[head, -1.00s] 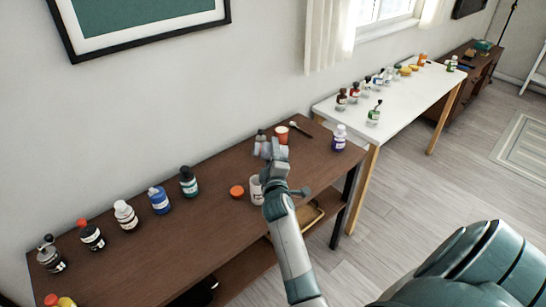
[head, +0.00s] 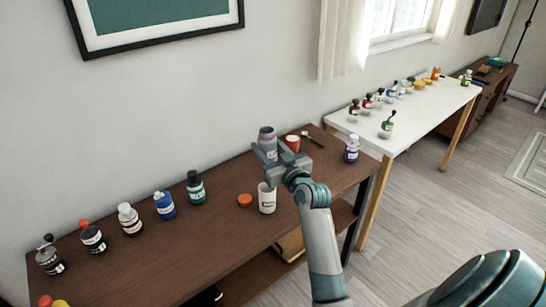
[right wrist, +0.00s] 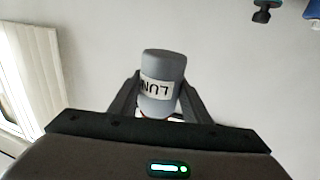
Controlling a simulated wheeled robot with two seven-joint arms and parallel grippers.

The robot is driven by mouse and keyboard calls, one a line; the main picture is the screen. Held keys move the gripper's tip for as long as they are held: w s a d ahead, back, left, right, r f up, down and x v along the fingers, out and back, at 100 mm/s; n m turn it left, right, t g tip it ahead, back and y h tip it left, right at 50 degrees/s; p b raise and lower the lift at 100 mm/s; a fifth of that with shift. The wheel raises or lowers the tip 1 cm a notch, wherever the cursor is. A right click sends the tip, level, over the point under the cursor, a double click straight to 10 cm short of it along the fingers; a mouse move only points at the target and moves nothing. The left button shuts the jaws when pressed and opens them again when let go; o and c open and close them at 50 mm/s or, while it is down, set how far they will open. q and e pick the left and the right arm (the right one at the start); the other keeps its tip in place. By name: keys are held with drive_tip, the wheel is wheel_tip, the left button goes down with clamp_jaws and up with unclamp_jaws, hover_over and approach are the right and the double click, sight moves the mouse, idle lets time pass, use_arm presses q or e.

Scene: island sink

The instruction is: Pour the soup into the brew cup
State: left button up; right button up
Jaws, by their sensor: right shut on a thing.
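My right gripper (head: 268,160) is shut on a grey container (head: 267,143), which I take to be the soup. It is held upright or nearly so above the brown table. In the right wrist view the grey container (right wrist: 163,75) sits between the two fingers, with a white label of dark letters reading roughly "LUN". A white cup (head: 267,199) with small dark lettering stands on the table just below and in front of the gripper; it looks like the brew cup, but the lettering is too small to read. My left gripper is not in view.
A white table (head: 420,115) with more bottles stands beyond.

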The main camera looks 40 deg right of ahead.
drive_tip(key=shift+a+r, duration=0.25)
drive_tip(key=shift+r, duration=0.15)
drive_tip(key=shift+f, duration=0.1)
idle(0.3)
